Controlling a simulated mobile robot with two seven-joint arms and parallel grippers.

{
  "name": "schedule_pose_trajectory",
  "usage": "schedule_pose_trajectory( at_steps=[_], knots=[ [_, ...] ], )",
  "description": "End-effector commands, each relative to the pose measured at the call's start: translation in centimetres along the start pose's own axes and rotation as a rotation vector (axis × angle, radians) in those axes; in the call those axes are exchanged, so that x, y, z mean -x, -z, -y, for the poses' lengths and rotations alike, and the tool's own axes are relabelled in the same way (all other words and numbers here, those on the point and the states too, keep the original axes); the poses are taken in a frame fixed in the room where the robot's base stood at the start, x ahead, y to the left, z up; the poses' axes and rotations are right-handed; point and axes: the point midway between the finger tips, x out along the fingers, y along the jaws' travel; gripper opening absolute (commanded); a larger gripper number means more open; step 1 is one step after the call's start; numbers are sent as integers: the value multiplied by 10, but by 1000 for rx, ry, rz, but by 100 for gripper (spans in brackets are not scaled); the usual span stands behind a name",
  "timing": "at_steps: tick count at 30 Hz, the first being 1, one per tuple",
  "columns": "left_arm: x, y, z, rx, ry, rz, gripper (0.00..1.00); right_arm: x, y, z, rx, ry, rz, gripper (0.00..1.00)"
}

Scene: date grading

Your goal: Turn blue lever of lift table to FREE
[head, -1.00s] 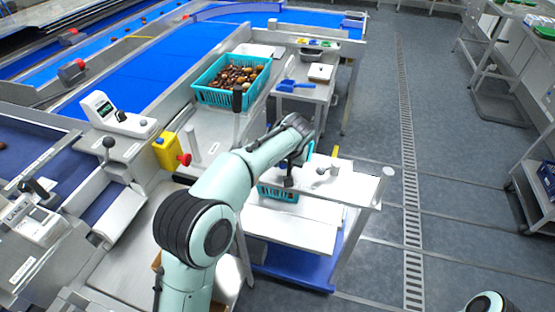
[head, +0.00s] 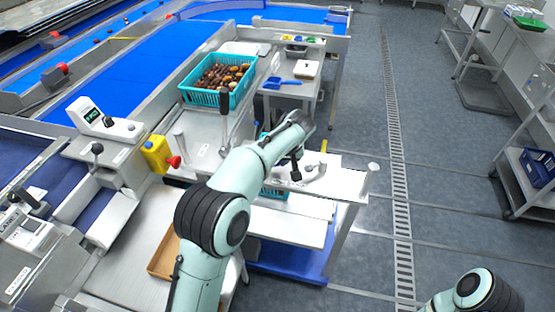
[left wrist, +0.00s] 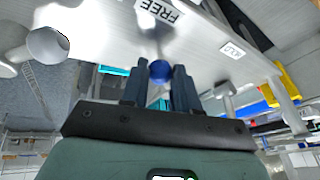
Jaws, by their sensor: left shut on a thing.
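The white lift table (head: 345,185) stands right of the work counter in the head view. My left gripper (head: 296,172) is at its top, near the left part. In the left wrist view my left gripper (left wrist: 160,88) is shut on the blue lever (left wrist: 160,71), whose round blue knob shows between the fingers. The FREE label (left wrist: 160,10) is at the top, above the knob in the picture. The HOLD label (left wrist: 233,49) is to the right. The lever's shaft and pivot are hidden. Of my right arm only a link shows at the bottom right; its gripper is out of view.
A teal crate of dates (head: 218,82) stands on the counter behind my left arm. A yellow box with a red button (head: 160,154) is left of the arm. A blue scoop (head: 280,84) lies on a side table. The floor right of the lift table is clear.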

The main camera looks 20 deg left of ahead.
Motion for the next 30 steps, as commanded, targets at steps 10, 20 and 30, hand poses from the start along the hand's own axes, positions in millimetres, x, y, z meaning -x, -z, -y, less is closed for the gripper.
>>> schedule_pose_trajectory(
  at_steps=[10, 20, 30],
  knots=[
    [1, 3, 2, 1, 0, -9, 55, 0, 0, 0, 0, 0, 0, 50],
    [32, 3, 1, 1, -4, -10, 55, 1, 1, 1, 0, 0, -1, 50],
    [108, 5, 1, 2, -3, -12, 55, 10, 8, 6, 4, 3, -10, 50]
  ],
)
